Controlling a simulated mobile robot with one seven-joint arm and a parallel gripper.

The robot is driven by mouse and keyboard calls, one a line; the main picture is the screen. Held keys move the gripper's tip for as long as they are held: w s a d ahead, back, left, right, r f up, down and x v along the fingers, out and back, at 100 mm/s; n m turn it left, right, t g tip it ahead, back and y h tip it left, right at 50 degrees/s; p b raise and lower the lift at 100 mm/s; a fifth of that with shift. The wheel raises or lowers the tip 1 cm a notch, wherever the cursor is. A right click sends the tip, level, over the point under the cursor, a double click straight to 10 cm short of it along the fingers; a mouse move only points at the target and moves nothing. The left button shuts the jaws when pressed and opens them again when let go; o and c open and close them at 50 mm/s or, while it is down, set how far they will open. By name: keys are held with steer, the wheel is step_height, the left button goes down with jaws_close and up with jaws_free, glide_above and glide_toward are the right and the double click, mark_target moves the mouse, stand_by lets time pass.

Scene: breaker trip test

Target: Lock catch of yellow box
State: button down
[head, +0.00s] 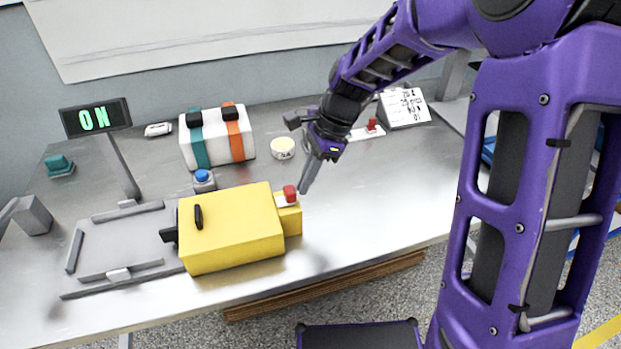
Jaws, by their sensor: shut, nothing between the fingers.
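The yellow box (232,236) lies on the metal table, partly over the grey base plate at its left. A small black handle (198,217) shows on its top. A black catch-like part (169,235) sticks out from its left side. A red button (290,193) on a white patch sits on a yellow block at its right end. My gripper (306,188) is shut and empty, pointing down just right of the red button. I cannot tell whether its tip touches the block.
A blue button (203,178), a white case with teal and orange straps (216,140) and a white cup (283,147) stand behind the box. The table's right front is clear.

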steer(key=shift+s+a+p, duration=0.2)
steer(key=shift+a+p, duration=0.05)
steer(key=shift+a, duration=0.45)
steer(key=shift+s+a+p, duration=0.15)
steer(key=shift+a+p, duration=0.05)
steer(key=shift+a, duration=0.5)
steer(key=shift+d, duration=0.15)
steer(key=shift+w+d+r, duration=0.1)
steer(key=shift+w+d, duration=0.05)
steer(key=shift+d, duration=0.15)
steer(key=w+d+r+p, duration=0.1)
steer(key=d+r+p, duration=0.2)
steer(key=d+r, duration=0.3)
steer(key=v, duration=0.3)
steer(key=shift+w+a+r, duration=0.2)
steer(key=shift+w, duration=0.05)
